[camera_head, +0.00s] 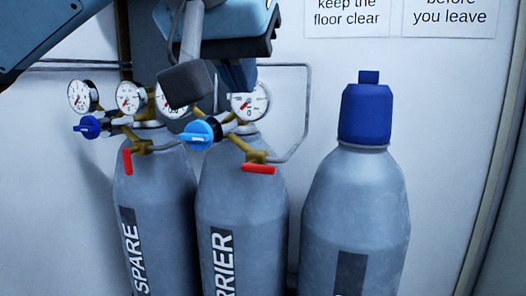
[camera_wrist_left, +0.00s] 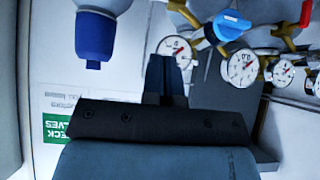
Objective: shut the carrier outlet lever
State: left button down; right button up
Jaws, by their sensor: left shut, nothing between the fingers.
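The carrier cylinder (camera_head: 243,215) stands in the middle, its label partly readable as "RRIER". Its outlet lever (camera_head: 258,169) is red and lies roughly level on a brass valve (camera_head: 256,157), to the right of a light blue knob (camera_head: 201,134). My left gripper (camera_head: 238,76) is shut and empty, above the lever and close over the right-hand gauge (camera_head: 249,101). In the left wrist view its closed fingers (camera_wrist_left: 166,76) point toward that gauge, apart from the lever. The carrier lever is not clear there. My right gripper is not in view.
The spare cylinder (camera_head: 155,220) on the left has a red lever (camera_head: 127,161) hanging down and a dark blue knob (camera_head: 87,126). A blue-capped cylinder (camera_head: 355,210) stands on the right. A thin pipe (camera_head: 306,110) runs along the wall. Several gauges crowd the valves.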

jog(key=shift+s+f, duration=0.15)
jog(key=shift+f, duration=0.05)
pick_arm(q)
jog(key=b, duration=0.1)
send_near(258, 169)
jog(key=w+d+f, duration=0.3)
jog(key=w, duration=0.2)
jog(key=shift+w+a+f, duration=0.1)
jog(key=shift+w+f, duration=0.05)
jog(key=shift+f, duration=0.4)
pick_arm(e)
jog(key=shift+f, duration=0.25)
